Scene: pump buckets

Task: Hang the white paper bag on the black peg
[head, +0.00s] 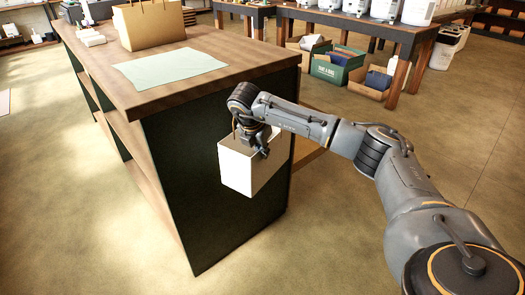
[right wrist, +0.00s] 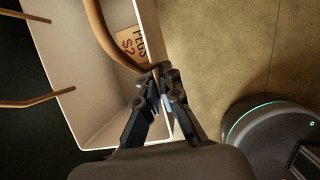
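The white paper bag (head: 250,172) hangs in the air beside the dark end panel of the counter. My right gripper (head: 262,148) is over its top edge. In the right wrist view I look into the open bag (right wrist: 65,45), with a brown label with red lettering inside. My right gripper (right wrist: 160,78) has its fingertips together on a brown handle (right wrist: 104,38) at the bag's rim. The other handle (right wrist: 30,104) sticks out past the opposite wall. I cannot make out the black peg in either view. My left gripper is not in view.
The wooden counter (head: 203,42) has a dark end panel (head: 190,170), a pale green sheet (head: 170,68) and a brown paper bag (head: 150,24) on top. Behind, boxes, including a green one (head: 335,66), stand under a table with white buckets. The floor at front left is clear.

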